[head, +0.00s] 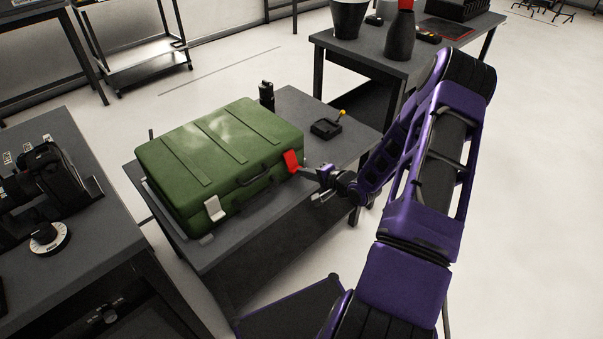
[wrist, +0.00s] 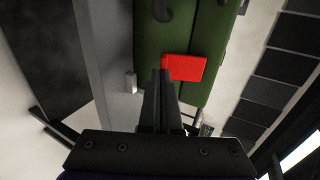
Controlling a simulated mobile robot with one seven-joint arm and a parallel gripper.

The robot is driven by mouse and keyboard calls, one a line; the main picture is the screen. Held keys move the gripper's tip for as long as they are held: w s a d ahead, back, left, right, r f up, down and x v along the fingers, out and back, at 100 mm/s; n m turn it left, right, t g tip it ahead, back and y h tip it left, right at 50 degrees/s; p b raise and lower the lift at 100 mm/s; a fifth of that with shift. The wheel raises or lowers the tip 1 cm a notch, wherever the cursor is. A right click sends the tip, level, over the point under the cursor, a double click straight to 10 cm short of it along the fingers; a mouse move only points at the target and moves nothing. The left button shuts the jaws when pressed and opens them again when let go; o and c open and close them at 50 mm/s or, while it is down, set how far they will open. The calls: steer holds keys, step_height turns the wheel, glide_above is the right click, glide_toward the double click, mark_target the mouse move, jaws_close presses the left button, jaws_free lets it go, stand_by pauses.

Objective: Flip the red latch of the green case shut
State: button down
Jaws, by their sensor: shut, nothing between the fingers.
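The closed green case (head: 205,150) lies on a dark table, its front side with the handle facing me. Its red latch (head: 291,161) is on the front side near the right end; a white latch (head: 215,208) is near the left end. My gripper (head: 306,169) is shut and empty, with its tips at the red latch's right edge. In the wrist view, the fingertips (wrist: 161,72) reach the edge of the red latch (wrist: 186,67) on the green case (wrist: 205,30). I cannot tell whether they touch it. Whether the latch lies fully flat is unclear.
A small black device with a yellow knob (head: 326,128) stands on the table right of the case, and a dark bottle (head: 266,94) behind it. Another bench with black equipment (head: 52,175) is at left. A further table (head: 370,45) holds a bottle and a pot.

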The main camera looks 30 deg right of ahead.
steer(key=shift+w+a+f, duration=0.1)
steer(key=shift+w+f, duration=0.1)
steer(key=shift+f, duration=0.3)
steer(key=shift+w+a+f, duration=0.1)
steer(key=shift+w+f, duration=0.3)
steer(key=shift+s+r, duration=0.1)
steer(key=shift+r, duration=0.1)
steer(key=shift+r+p, duration=0.6)
steer(key=shift+r, duration=0.1)
steer(key=shift+s, duration=0.1)
